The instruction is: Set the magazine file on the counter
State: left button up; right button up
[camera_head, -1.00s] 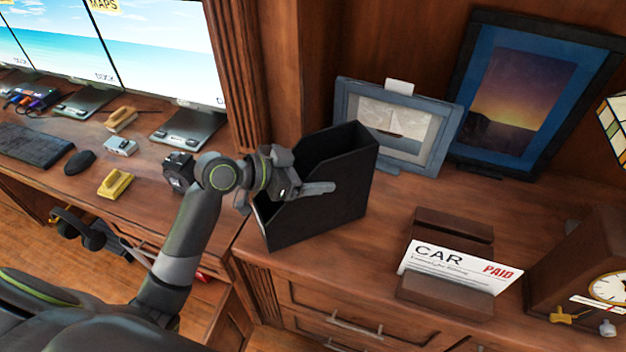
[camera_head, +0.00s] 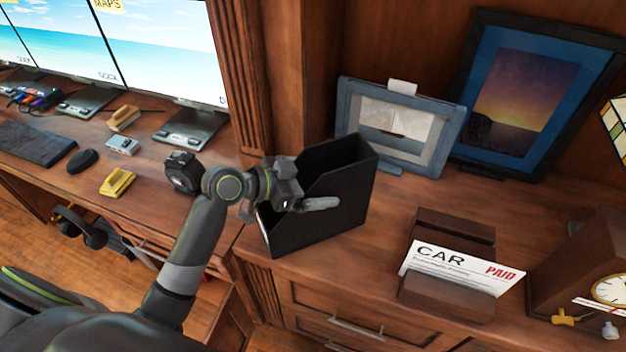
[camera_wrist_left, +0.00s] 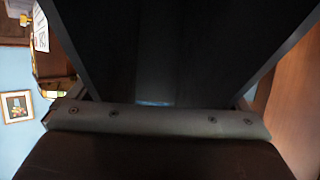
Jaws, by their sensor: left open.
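The black magazine file (camera_head: 338,207) stands upright on the wooden counter (camera_head: 375,250), near its left front corner. My left gripper (camera_head: 318,204) is at the file's low open front edge. One finger shows outside the near side wall; the other finger is hidden. The gripper is open. In the left wrist view the dark inside of the file (camera_wrist_left: 185,50) fills most of the picture, close in front of the gripper. My right gripper is not in view.
Two framed pictures (camera_head: 400,125) (camera_head: 530,90) stand behind the file. A wooden holder with a "CAR PAID" letter (camera_head: 460,272) and a clock (camera_head: 610,288) stand to the right. A lower desk with monitors and a mouse (camera_head: 82,160) lies left.

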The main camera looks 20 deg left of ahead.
pick_arm(q)
jog(key=v, duration=1.2)
jog(key=shift+b, duration=0.45)
jog(key=shift+r, duration=0.15)
